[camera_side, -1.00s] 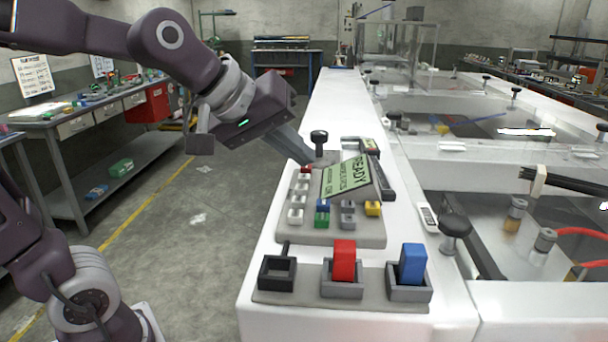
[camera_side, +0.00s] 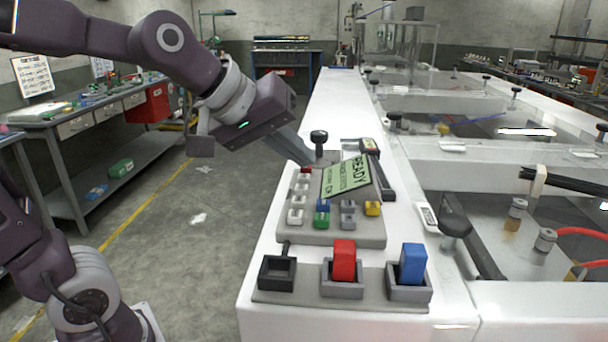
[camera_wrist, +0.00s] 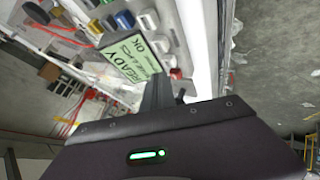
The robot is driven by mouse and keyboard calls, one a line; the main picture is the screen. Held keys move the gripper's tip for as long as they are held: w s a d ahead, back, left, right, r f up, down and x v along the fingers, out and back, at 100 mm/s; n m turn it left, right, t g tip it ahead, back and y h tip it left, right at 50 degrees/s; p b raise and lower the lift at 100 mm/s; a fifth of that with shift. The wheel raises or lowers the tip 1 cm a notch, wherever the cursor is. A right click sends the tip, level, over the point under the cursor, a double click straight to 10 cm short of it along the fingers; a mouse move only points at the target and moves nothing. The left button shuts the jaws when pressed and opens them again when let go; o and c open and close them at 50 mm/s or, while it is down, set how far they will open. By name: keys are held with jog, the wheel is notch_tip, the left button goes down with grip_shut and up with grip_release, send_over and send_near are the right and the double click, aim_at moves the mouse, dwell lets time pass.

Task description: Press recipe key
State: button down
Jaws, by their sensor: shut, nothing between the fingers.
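The keypad panel (camera_side: 340,233) lies on the white bench top, with white, grey, blue, green, yellow and red keys in rows. No key label is legible, so I cannot tell which is the recipe key. A tilted green display (camera_side: 347,176) on the panel reads READY and OK; it also shows in the wrist view (camera_wrist: 131,62). My gripper (camera_side: 309,160) is shut and empty, pointing down at a slant near the panel's far left end, close to a red key (camera_side: 306,170). I cannot tell whether the tips touch anything. In the wrist view the shut fingers (camera_wrist: 160,84) are beside the display.
A black knob (camera_side: 319,137) stands just behind the fingers. In front, a base carries a black holder (camera_side: 277,272), a red block (camera_side: 344,260) and a blue block (camera_side: 412,263). Clear-covered machine bays lie to the right.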

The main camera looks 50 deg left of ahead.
aim_at(299, 177)
jog(key=shift+f, duration=0.3)
jog(key=shift+f, duration=0.45)
dwell(0.7)
jog(key=shift+r, duration=0.85)
jog(key=shift+r, duration=0.1)
jog(key=shift+r, duration=2.4)
jog(key=s+f+m+g, duration=0.1)
jog(key=s+f+m, duration=0.3)
jog(key=s, duration=0.5)
jog(key=s+f+m+g, duration=0.2)
jog(key=s+f+m, duration=0.2)
jog(key=s+f, duration=0.4)
jog(key=shift+s+a+f+g, duration=0.2)
jog(key=shift+s+f+g, duration=0.15)
jog(key=shift+f, duration=0.25)
